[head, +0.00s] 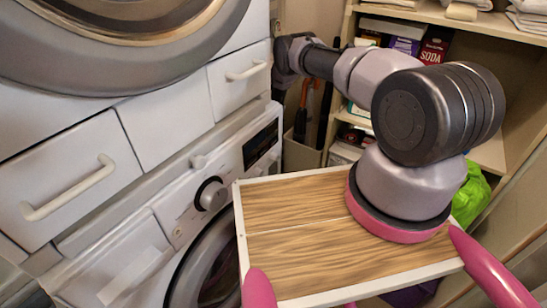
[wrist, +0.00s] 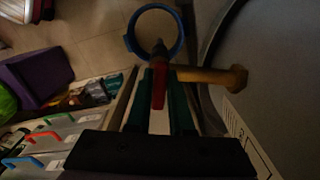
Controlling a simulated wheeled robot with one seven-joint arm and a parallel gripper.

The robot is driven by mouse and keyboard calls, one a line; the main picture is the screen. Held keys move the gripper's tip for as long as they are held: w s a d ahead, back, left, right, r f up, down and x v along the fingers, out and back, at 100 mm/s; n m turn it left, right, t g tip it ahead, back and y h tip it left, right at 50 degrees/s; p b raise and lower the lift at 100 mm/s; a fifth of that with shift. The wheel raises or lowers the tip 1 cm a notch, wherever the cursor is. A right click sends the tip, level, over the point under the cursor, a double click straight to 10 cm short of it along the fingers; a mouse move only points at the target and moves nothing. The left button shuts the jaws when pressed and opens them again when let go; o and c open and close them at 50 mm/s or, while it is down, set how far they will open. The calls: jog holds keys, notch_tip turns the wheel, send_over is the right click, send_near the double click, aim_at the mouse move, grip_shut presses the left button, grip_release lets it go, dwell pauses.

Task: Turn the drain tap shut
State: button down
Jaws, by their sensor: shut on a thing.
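The drain tap shows in the wrist view as a brass body (wrist: 215,76) sticking out from a large grey curved surface, with a red lever (wrist: 159,88). My gripper (wrist: 161,78) has its two dark green fingers on either side of the red lever and is shut on it. The lever points along the fingers, roughly across the brass body. The far end of the lever, between the fingers, is partly hidden. The head view shows my arm but not my gripper or the tap.
A blue ring (wrist: 180,36), perhaps a bucket rim, lies beyond the lever. The grey curved surface (wrist: 270,60) is close on the right. A purple box (wrist: 30,75) and containers with coloured handles (wrist: 45,135) are at left. In the head view, a washing machine (head: 180,215) stands left and shelves (head: 490,22) right.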

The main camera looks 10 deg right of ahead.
dwell(0.4)
jog(key=c, duration=0.8)
grip_release()
jog(key=shift+r, duration=0.1)
notch_tip(320, 180, up, 11)
jog(key=shift+f, duration=0.2)
jog(key=shift+w+r, duration=0.1)
